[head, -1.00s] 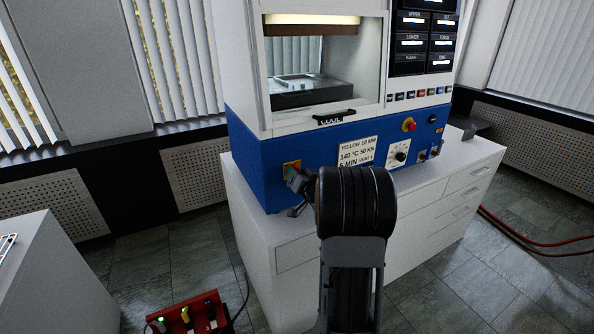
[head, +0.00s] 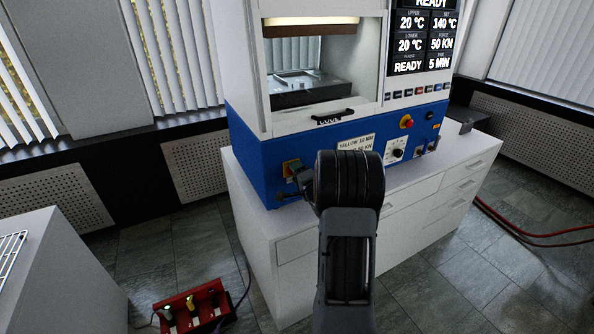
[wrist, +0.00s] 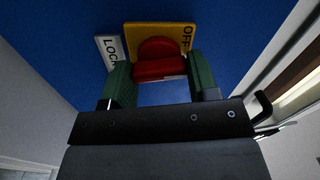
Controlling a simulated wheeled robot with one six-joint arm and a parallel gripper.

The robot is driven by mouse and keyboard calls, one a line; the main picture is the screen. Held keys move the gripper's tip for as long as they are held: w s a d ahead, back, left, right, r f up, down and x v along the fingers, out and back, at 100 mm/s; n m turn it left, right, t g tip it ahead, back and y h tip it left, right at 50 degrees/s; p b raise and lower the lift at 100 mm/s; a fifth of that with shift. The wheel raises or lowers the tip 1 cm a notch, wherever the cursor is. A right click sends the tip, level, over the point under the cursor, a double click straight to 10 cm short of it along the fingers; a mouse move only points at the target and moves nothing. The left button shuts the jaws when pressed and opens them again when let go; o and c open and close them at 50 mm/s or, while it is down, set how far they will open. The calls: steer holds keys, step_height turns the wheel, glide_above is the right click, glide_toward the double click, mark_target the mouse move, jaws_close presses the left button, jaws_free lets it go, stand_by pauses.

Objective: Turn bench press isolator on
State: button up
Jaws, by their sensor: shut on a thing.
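The bench press (head: 262,150) has a blue base and a white upper housing. Its isolator is a red knob (wrist: 158,66) on a yellow plate (wrist: 137,33) at the left of the blue front. In the wrist view the word OFF reads sideways at the plate's right side, and the knob's bar lies across the picture. My gripper (wrist: 160,82) has its two green fingers on either side of the knob, shut on it. In the head view my gripper (head: 293,190) is at the isolator, and my arm partly hides it. The display (head: 422,40) is lit with READY and 20 °C.
A LOCK label (wrist: 110,52) is left of the plate. A red emergency button (head: 406,121) and a dial (head: 396,149) sit further right. A red box (head: 195,310) stands on the floor at bottom left. Red hoses (head: 530,232) lie at right.

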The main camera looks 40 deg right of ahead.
steer(key=shift+m+p, duration=0.4)
steer(key=shift+m, duration=0.6)
steer(key=shift+f, duration=0.1)
steer(key=o, duration=0.9)
steer(key=s, duration=0.4)
steer(key=s+a, duration=0.1)
steer(key=s, duration=0.4)
steer(key=s+a+b, duration=0.1)
steer(key=s, duration=0.3)
steer(key=shift+s, duration=0.35)
